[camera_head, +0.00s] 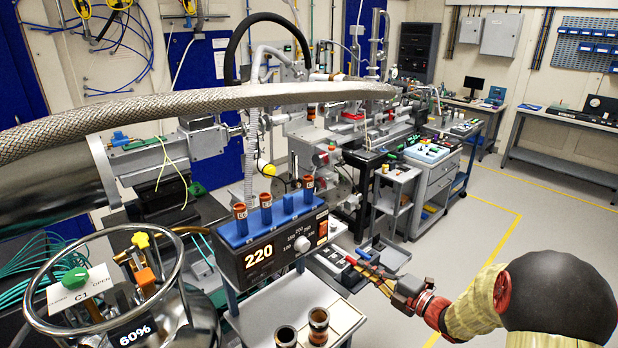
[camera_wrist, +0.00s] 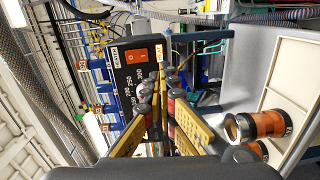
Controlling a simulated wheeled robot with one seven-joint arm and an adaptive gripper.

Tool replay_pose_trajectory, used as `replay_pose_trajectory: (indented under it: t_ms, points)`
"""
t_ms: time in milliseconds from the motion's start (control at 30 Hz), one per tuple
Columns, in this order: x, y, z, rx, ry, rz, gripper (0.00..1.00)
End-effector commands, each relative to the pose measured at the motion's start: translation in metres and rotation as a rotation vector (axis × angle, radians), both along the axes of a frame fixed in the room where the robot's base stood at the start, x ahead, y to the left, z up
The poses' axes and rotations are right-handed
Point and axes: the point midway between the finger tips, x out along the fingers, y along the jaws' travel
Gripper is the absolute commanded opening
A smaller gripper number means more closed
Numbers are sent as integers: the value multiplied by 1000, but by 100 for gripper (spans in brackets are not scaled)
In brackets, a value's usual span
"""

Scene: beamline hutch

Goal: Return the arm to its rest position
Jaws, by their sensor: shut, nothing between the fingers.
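My arm reaches in from the lower right in the head view. My gripper (camera_head: 352,262) points up and left, just right of the black heater box. In the wrist view my gripper's (camera_wrist: 161,82) gold fingers come together toward their tips, with nothing held between them. The black box (camera_head: 262,262) shows 220 and has a blue rack (camera_head: 270,218) on top with several brown vials. The box (camera_wrist: 138,75) also shows in the wrist view, beyond the fingertips, with its orange switch.
Two brown vials (camera_head: 318,322) stand on a white-topped cart (camera_head: 345,318) below the box. They lie right of the fingers in the wrist view (camera_wrist: 262,125). A round metal frame (camera_head: 172,325) stands at left; a braided hose (camera_head: 200,102) crosses above. Open floor (camera_head: 480,215) lies at right.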

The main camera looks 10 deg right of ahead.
Motion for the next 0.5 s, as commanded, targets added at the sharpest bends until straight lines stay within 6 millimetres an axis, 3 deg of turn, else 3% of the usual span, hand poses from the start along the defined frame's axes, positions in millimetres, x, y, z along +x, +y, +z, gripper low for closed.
replay_pose_trajectory:
  t_ms: [167, 300, 400, 500]
  points:
    - [11, -35, -52, 47, 245, -169, 0]
    - [1, -88, -105, 128, 516, -443, 0]
    - [-19, -126, -120, 201, 672, -659, 0]
    - [-47, -152, -121, 286, 798, -870, 0]
